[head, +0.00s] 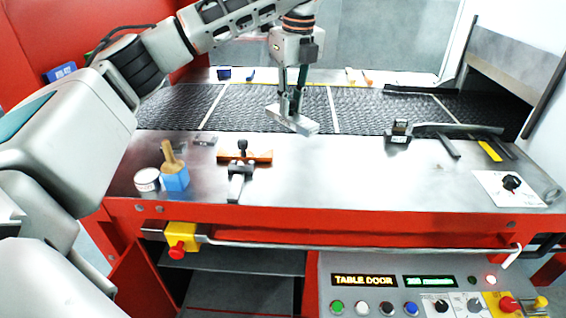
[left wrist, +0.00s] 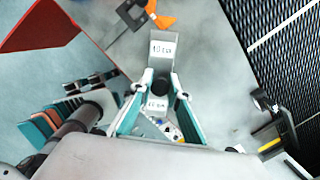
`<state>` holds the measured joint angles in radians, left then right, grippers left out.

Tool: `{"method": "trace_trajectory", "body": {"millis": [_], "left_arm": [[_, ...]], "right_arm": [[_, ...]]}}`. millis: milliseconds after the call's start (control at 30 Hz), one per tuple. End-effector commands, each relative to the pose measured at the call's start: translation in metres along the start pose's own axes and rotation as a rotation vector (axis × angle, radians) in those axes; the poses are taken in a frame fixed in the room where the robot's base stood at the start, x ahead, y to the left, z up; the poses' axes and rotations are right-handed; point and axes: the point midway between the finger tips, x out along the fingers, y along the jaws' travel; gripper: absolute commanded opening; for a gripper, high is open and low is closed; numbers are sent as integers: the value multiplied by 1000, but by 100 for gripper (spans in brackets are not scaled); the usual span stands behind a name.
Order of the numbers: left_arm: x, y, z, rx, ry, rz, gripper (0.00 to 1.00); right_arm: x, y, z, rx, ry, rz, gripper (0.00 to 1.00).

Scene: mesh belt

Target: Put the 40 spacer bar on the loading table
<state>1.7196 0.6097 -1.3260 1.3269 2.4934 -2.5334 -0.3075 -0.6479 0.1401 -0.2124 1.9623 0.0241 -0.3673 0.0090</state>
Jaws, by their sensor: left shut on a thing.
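My left gripper (head: 291,103) points down and is shut on a pale grey metal bar, the spacer bar (head: 298,122). In the head view the bar shows in front of the near edge of the mesh belt and the back edge of the steel table (head: 330,172); its exact height is hard to tell. In the left wrist view the teal fingers (left wrist: 158,112) grip the bar (left wrist: 164,62) from both sides. A white label on it is too small to read surely. The steel table, apparently the loading table, has a wide bare middle. My right gripper is not in view.
An orange bar with a black-knobbed clamp (head: 240,172), a blue brush holder (head: 175,179) and a white tin (head: 147,180) stand on the table's left. A dark block (head: 398,133), strips (head: 488,150) and a knob plate (head: 509,188) lie right. Mesh belt (head: 360,112) runs behind.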

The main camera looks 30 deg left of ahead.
Motion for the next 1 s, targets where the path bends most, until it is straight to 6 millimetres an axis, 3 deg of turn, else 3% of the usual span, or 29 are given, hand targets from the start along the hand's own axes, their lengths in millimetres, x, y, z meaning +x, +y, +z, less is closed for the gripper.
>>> {"method": "trace_trajectory", "body": {"millis": [33,400,667,900,1000], "left_arm": [[21,0,-3,2,3,5,0],[108,0,-14,0,4,5,0],[128,0,-16,-2,0,0,0],[164,1,-21,-1,3,4,0],[170,1,-21,-2,2,1,0]], "right_arm": [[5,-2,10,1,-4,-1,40],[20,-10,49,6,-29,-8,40],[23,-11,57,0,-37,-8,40],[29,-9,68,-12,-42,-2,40],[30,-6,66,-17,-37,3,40]]}}
